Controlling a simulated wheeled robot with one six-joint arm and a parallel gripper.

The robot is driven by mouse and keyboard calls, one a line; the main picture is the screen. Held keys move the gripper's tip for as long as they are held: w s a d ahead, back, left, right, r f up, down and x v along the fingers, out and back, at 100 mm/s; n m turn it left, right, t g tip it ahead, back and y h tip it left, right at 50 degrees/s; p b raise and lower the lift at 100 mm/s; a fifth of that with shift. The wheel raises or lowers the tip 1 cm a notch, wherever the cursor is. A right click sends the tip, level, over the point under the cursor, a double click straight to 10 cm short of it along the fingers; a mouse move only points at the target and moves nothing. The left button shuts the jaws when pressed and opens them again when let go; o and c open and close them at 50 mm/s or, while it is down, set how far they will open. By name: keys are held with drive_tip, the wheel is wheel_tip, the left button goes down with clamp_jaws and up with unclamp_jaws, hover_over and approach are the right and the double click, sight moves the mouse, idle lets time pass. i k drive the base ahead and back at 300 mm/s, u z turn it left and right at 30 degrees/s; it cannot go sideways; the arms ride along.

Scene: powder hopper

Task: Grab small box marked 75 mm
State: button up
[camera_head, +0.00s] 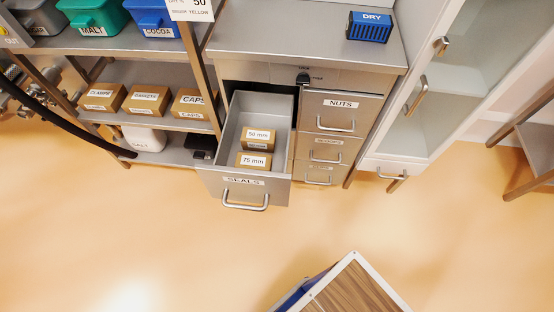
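The small box marked 75 mm (254,160) is brown with a white label. It sits inside the open drawer labelled SEALS (241,187), near the drawer's front wall. A similar brown box marked 50 mm (258,137) lies just behind it in the same drawer. The drawer is pulled well out of the grey metal cabinet (340,77), with its bar handle (245,200) at the front. My gripper is not in view.
The NUTS drawer (341,105) and lower drawers beside it are shut. A blue DRY box (369,27) stands on the cabinet top. Shelves with CLAMPS, GASKETS and CAPS boxes (146,101) stand left.

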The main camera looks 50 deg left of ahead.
sight(248, 160)
drive_tip(key=i, duration=1.5)
drive_tip(key=u, duration=2.7)
